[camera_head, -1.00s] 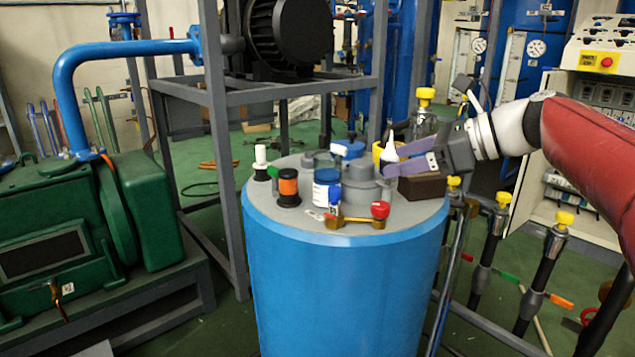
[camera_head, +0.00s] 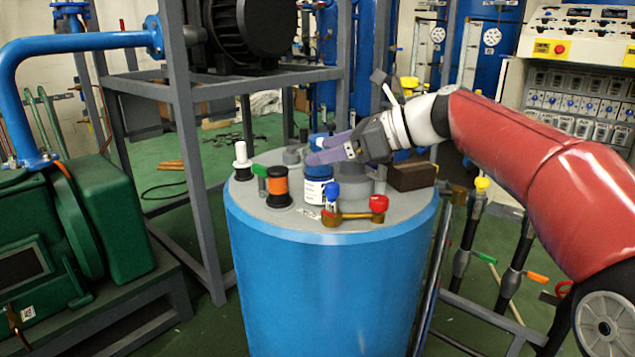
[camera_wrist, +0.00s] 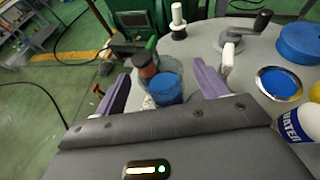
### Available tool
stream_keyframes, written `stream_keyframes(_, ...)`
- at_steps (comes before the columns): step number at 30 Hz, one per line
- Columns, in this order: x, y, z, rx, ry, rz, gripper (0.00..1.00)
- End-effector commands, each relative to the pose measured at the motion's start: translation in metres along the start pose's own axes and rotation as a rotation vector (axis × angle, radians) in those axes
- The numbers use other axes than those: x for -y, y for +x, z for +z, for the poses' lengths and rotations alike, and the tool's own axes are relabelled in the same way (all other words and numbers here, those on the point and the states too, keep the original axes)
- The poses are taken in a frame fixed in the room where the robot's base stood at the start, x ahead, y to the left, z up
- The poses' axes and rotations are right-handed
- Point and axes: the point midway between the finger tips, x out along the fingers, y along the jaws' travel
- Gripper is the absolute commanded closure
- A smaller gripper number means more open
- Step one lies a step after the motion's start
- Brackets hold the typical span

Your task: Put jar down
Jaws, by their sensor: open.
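The jar (camera_head: 316,190), white with a blue band, stands upright on the grey top of the blue drum (camera_head: 325,285). In the wrist view its blue lid (camera_wrist: 166,90) lies between my two purple fingers. My gripper (camera_head: 318,150) is open, reaching in from the right at the height of the jar's top, with a finger on each side. A gap shows between lid and fingers in the wrist view (camera_wrist: 161,74). The jar's base is hidden in the wrist view.
An orange-and-black bottle (camera_head: 277,187) and a white-topped piece (camera_head: 242,162) stand left of the jar. A brass valve with a red knob (camera_head: 379,204) is in front. A brown block (camera_head: 411,175) sits right. A water bottle (camera_wrist: 298,122) is close on the right in the wrist view.

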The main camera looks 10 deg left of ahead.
Motion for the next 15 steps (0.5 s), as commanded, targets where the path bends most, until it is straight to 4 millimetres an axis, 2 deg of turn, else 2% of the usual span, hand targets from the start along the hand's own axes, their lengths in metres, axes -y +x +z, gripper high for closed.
stream_keyframes(4, -0.001, 0.019, 0.000, 0.000, 0.000, 0.002, 0.27)
stream_keyframes(13, 0.000, 0.024, 0.000, 0.000, 0.000, -0.001, 0.27)
stream_keyframes(15, 0.000, 0.024, 0.000, 0.000, 0.000, -0.001, 0.37)
